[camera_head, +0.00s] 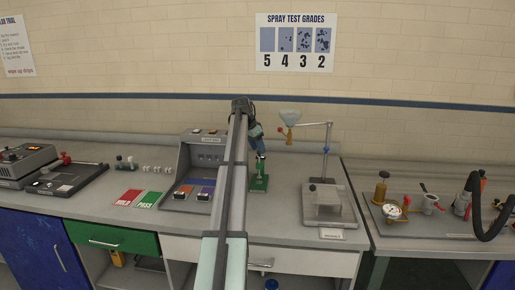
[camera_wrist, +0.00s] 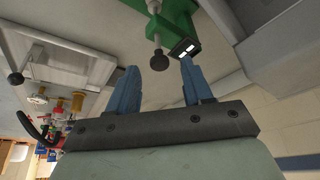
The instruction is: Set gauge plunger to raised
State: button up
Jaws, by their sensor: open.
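The gauge is a small green stand (camera_head: 259,184) on the middle counter, partly hidden under my arm and gripper in the head view. In the wrist view its green body (camera_wrist: 178,16) is at the top, with a small dark display showing light marks. The plunger is a pale rod ending in a dark round knob (camera_wrist: 159,61). My gripper (camera_wrist: 160,68) has blue fingers, open, one on each side of the knob in the picture. No contact shows, and the depth between knob and fingertips is hard to tell. In the head view my gripper (camera_head: 259,151) is just above the gauge.
A spray stand with a funnel (camera_head: 290,118) and a clear-topped box (camera_head: 327,203) stand right of the gauge. Valves and a black hose (camera_head: 478,205) are at far right.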

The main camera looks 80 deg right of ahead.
jog(key=v, duration=1.3)
jog(key=shift+r, duration=0.15)
